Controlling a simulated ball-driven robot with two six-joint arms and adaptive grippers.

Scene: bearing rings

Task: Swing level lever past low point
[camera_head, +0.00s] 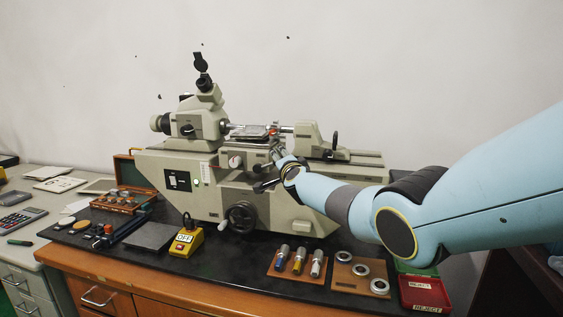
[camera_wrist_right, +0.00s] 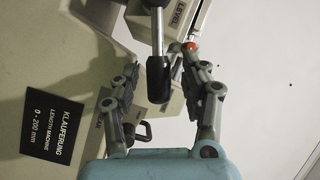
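The length machine (camera_head: 220,170) stands on the black bench top. In the right wrist view, a metal lever with a black grip (camera_wrist_right: 159,80) hangs down beside a plate marked LEVEL (camera_wrist_right: 177,14). My right gripper (camera_wrist_right: 160,62) is open, with one finger on each side of this lever. Gaps show between the grip and both fingers. In the head view my right gripper (camera_head: 280,156) is at the front of the machine's middle, small and partly hidden by my wrist. My left gripper is not in view.
A red-tipped rod (camera_wrist_right: 190,46) is close to my right finger in the wrist view. A yellow switch box (camera_head: 186,240), ring boards (camera_head: 360,275) and a reject box (camera_head: 425,292) lie in front.

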